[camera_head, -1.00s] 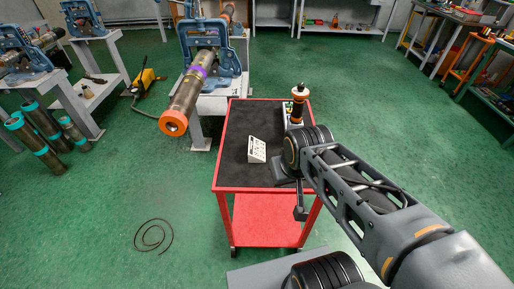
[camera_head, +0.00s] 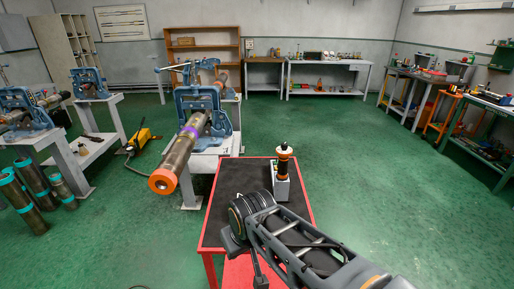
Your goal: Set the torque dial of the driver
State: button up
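The driver (camera_head: 283,162), black with orange bands, stands upright in a light grey holder (camera_head: 281,187) at the back right of the red cart's dark top. Its torque dial and any markings are too small to make out. My arm reaches in from the lower right, and its dark wrist joint lies over the front of the cart, in front of the driver and apart from it. My gripper (camera_head: 259,277) shows only as a dark narrow part hanging below the wrist. Its fingers cannot be made out, and I see nothing held.
The red cart (camera_head: 213,225) has clear dark top at its back left. A pipe (camera_head: 181,156) with an orange end juts from a blue vise (camera_head: 203,104) left of the cart. Green floor (camera_head: 365,165) is open to the right. Workbenches line the far walls.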

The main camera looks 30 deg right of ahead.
aim_at(284, 146)
jog(key=u, duration=1.9)
jog(key=k, duration=1)
jog(key=z, duration=1.4)
jog(key=i, duration=0.5)
